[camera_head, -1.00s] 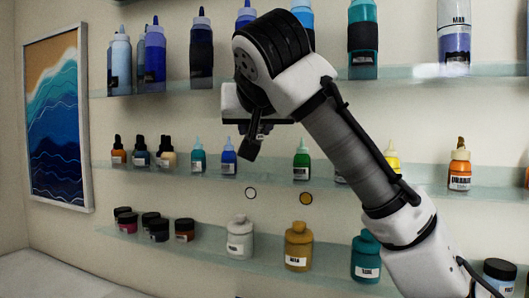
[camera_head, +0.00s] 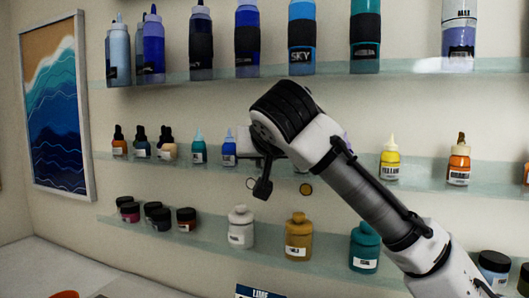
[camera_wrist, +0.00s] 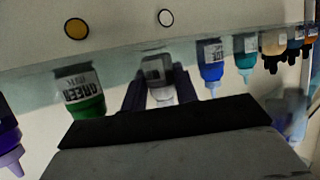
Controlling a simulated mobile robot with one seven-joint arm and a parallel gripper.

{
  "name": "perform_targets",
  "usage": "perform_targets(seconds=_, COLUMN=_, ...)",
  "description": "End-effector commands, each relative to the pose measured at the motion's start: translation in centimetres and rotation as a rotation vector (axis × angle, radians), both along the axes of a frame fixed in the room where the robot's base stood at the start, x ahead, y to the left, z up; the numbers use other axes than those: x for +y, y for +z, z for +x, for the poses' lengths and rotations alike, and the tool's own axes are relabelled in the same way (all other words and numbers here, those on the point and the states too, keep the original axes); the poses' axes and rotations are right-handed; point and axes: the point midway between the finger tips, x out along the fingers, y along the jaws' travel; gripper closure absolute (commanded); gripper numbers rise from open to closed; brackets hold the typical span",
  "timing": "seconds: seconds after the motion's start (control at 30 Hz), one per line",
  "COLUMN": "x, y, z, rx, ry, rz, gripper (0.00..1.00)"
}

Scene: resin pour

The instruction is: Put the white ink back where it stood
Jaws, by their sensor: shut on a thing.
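The white ink, a small pale bottle (camera_wrist: 157,70), shows in the wrist view, which looks upside down. My gripper (camera_wrist: 158,92) is shut on it, with one dark finger on each side. The bottle is in the gap between the green ink (camera_wrist: 85,95) and the blue ink (camera_wrist: 210,65), in line with them along the middle shelf (camera_wrist: 115,65). I cannot tell whether its base touches the shelf. In the head view my gripper (camera_head: 262,180) is in front of the middle shelf, and the white ink is hidden there.
A teal bottle (camera_head: 198,149) stands left of the blue ink (camera_head: 229,150). A yellow bottle (camera_head: 389,160) stands to the right. Large bottles line the upper shelf (camera_head: 420,68). Jars and a white pot (camera_head: 240,228) stand on the lower shelf. A white round mark (camera_wrist: 165,17) is on the shelving near the gripper.

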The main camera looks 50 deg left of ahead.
Motion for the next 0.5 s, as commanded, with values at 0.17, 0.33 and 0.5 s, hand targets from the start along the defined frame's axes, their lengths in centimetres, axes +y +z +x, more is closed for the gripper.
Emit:
perform_targets(seconds=0.17, x=0.00, y=-0.46, z=-0.01, rx=0.001, ry=0.000, rz=-0.001, gripper=0.93)
perform_targets(seconds=0.33, x=-0.01, y=-0.31, z=-0.01, rx=-0.001, ry=-0.001, rz=-0.002, gripper=0.50)
perform_targets(seconds=0.5, x=-0.02, y=-0.30, z=0.00, rx=-0.001, ry=-0.001, rz=-0.001, gripper=0.49)
